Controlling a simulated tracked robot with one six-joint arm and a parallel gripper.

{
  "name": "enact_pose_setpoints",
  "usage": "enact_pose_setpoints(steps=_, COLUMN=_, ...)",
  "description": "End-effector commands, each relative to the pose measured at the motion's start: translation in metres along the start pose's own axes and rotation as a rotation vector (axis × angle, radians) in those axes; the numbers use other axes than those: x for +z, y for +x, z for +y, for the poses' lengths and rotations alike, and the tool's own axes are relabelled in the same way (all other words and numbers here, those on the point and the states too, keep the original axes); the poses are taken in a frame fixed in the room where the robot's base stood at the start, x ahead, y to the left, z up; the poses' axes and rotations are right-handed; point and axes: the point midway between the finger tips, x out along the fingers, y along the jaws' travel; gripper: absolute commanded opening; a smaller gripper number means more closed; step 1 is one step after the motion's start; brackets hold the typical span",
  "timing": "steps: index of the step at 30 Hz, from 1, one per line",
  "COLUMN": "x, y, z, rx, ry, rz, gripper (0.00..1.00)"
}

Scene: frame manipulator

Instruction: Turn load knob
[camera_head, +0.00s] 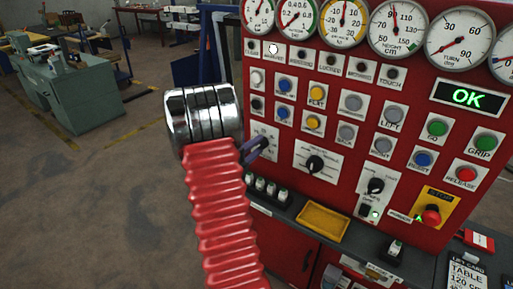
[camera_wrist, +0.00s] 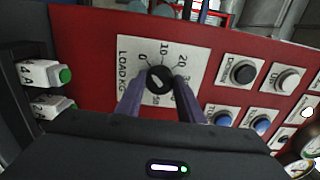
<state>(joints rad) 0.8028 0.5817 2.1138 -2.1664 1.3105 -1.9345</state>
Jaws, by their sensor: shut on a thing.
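The load knob (camera_wrist: 159,79) is a round black knob with a white mark, on a white plate (camera_wrist: 128,60) lettered LOAD KG with a scale. In the wrist view, the two purple fingers of my gripper (camera_wrist: 158,90) stand on either side of the knob and are shut on it. Where exactly the white mark points on the scale is too small to tell. In the head view, my gripper (camera_head: 256,147) reaches the red panel, and the knob is hidden behind it; only part of its plate (camera_head: 262,130) shows.
The red panel (camera_head: 330,140) carries several buttons, other knobs and a row of dials. A green OK display (camera_head: 468,97) is lit. Below the panel are a yellow tray (camera_head: 322,222) and small white blocks (camera_head: 265,187). Open floor (camera_head: 90,200) lies left.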

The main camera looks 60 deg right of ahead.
Motion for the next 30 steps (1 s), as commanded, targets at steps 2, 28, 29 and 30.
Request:
enact_pose_setpoints(steps=2, x=0.0035, y=-0.0017, z=0.0024, rx=0.005, ry=-0.005, rz=-0.010, gripper=0.12)
enact_pose_setpoints(steps=28, x=0.0012, y=-0.0038, z=0.0011, rx=0.003, ry=-0.002, rz=-0.004, gripper=0.53)
enact_pose_setpoints(steps=29, x=0.0012, y=-0.0055, z=0.0012, rx=0.003, ry=-0.002, rz=-0.004, gripper=0.53)
enact_pose_setpoints(steps=30, x=0.0011, y=-0.0083, z=0.0013, rx=0.003, ry=-0.002, rz=-0.003, gripper=0.53)
